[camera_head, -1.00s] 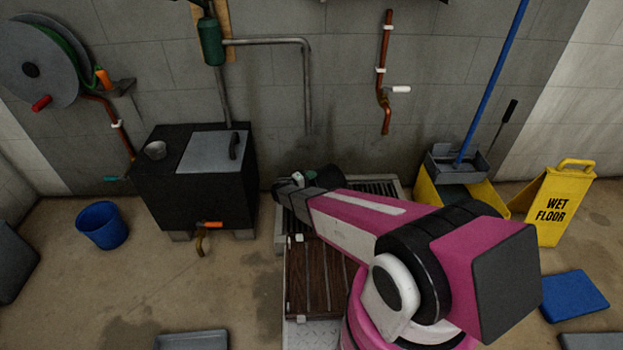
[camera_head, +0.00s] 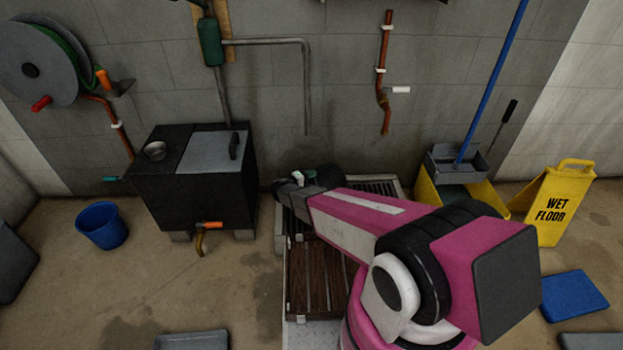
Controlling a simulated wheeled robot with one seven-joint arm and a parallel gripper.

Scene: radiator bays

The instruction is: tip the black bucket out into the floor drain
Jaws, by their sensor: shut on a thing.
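My pink and white arm reaches left and away across the middle of the head view. Its dark wrist (camera_head: 296,188) is at the front left part of a grated floor drain (camera_head: 378,187) by the back wall. A small green and white part shows just past the wrist; I cannot tell what it is. My gripper's fingers are hidden behind my own arm, and so is whatever is between them. Much of the drain is also covered by my arm.
A black tank (camera_head: 195,185) with an orange-handled tap stands left of the drain, a blue bucket (camera_head: 102,225) farther left. Brown slatted boards (camera_head: 318,280) lie in front. A yellow mop bucket (camera_head: 428,190) and wet floor sign (camera_head: 566,205) stand right.

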